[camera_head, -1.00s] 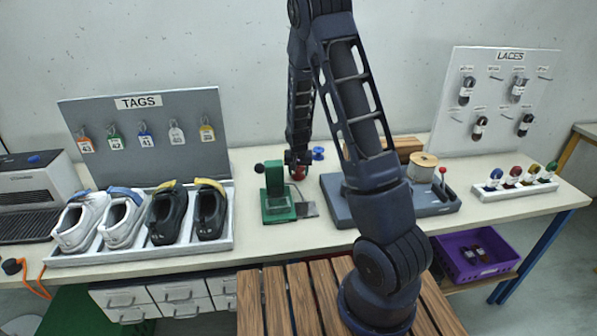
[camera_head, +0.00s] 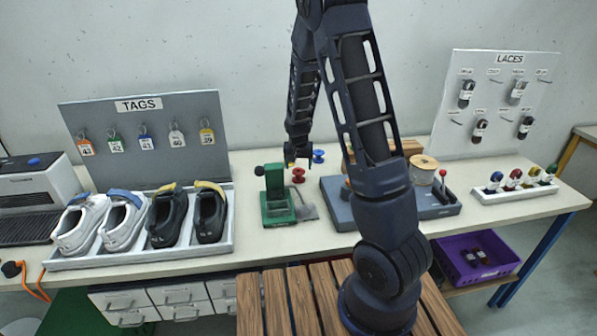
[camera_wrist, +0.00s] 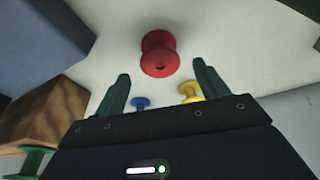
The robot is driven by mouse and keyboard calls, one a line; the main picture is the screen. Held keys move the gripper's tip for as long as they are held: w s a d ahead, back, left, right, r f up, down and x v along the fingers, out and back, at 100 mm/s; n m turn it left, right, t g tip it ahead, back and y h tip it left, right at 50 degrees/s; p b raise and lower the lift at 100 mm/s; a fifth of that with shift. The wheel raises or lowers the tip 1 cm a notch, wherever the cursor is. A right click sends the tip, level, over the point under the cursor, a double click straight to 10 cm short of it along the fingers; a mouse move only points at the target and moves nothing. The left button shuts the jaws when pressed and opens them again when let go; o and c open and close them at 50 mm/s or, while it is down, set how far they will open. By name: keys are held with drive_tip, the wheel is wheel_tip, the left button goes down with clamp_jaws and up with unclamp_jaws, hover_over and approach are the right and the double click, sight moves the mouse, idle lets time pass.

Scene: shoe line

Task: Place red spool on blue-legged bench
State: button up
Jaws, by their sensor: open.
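The red spool (camera_head: 298,174) stands on the pale top of the blue-legged bench (camera_head: 262,239), just right of the green device. One blue leg (camera_head: 536,262) shows at the right. My gripper (camera_head: 291,161) is above the spool in the head view, its fingers small and partly dark there. In the wrist view my gripper (camera_wrist: 162,85) is open, with its two green fingers apart. The red spool (camera_wrist: 160,54) shows beyond the fingertips, with nothing held between them.
A blue spool (camera_head: 318,156) stands behind the red one; a yellow spool (camera_wrist: 190,92) shows in the wrist view. The green device (camera_head: 277,197) is left, a grey base (camera_head: 432,207) with red-knobbed lever right. The shoe tray (camera_head: 150,256) stands farther left.

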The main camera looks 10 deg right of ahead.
drive_tip(key=s+d+r+y, duration=0.1)
drive_tip(key=s+d+r, duration=0.2)
drive_tip(key=s+r, duration=0.65)
drive_tip(key=s+d+r, duration=0.4)
drive_tip(key=s+r, duration=0.3)
drive_tip(key=r, duration=0.6)
drive_tip(key=s+d+r+n, duration=0.1)
drive_tip(key=s+r, duration=0.2)
drive_tip(key=s, duration=0.6)
drive_tip(key=s+d+r+n+t, duration=0.1)
drive_tip(key=s+d+r, duration=0.1)
drive_tip(key=s, duration=0.7)
drive_tip(key=shift+d+r, duration=0.15)
drive_tip(key=shift+r, duration=0.6)
